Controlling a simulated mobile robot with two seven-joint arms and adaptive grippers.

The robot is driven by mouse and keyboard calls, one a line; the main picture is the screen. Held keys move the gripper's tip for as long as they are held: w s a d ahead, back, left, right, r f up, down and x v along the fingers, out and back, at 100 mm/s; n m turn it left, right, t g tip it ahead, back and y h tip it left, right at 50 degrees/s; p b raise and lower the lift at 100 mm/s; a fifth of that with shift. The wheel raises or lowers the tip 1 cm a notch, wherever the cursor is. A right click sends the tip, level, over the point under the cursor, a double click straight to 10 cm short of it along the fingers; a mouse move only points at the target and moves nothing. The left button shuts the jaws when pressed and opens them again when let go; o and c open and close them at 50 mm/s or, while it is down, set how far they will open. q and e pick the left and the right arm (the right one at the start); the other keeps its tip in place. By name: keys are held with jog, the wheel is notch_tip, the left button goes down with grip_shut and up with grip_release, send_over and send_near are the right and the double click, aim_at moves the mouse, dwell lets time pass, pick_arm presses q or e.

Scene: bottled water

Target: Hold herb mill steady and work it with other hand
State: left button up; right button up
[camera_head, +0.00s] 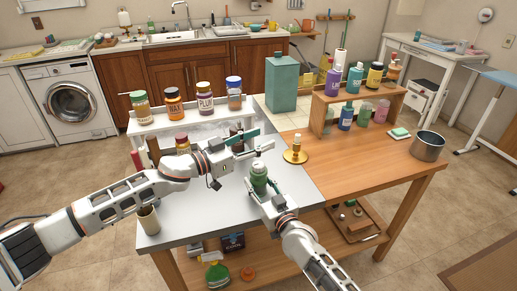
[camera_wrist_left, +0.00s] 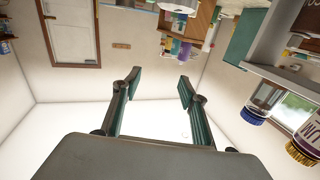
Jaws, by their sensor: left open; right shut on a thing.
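The herb mill (camera_head: 259,172) stands upright on the grey metal part of the worktop, with a green body and a pale top. My right gripper (camera_head: 261,188) is shut around its body, and the fingers hide part of its lower half. My left gripper (camera_head: 257,143) is open, above and slightly behind the mill, with nothing between its fingers. In the left wrist view its two green-padded fingers (camera_wrist_left: 160,84) are spread apart, and the mill does not show there.
A brass stand (camera_head: 295,152) is right of the mill. Several jars (camera_head: 205,107) line a shelf behind my left arm. A teal canister (camera_head: 281,84), a wooden bottle rack (camera_head: 322,112) and a metal pot (camera_head: 428,146) stand farther off. The wooden worktop at right is mostly clear.

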pick_arm(q)
jog(key=f+m, duration=0.1)
jog(key=m, duration=0.1)
jog(key=s+f+m, duration=0.1)
jog(key=shift+s+d+m+t+y, duration=0.1)
jog(key=shift+s+m+t+y, duration=0.1)
jog(key=shift+m+t+y, duration=0.15)
jog(key=m, duration=0.1)
jog(key=s+f+m+t, duration=0.1)
jog(key=m, duration=0.1)
jog(key=shift+y, duration=0.35)
jog(key=s+m+t+y, duration=0.1)
jog(key=m+t, duration=0.1)
jog(key=m, duration=0.3)
jog(key=m+t+y, duration=0.3)
jog(key=m+y, duration=0.3)
jog(key=m, duration=1.1)
send_near(256, 168)
jog(key=x, duration=1.2)
jog(key=shift+s, duration=0.1)
jog(key=c, duration=1.2)
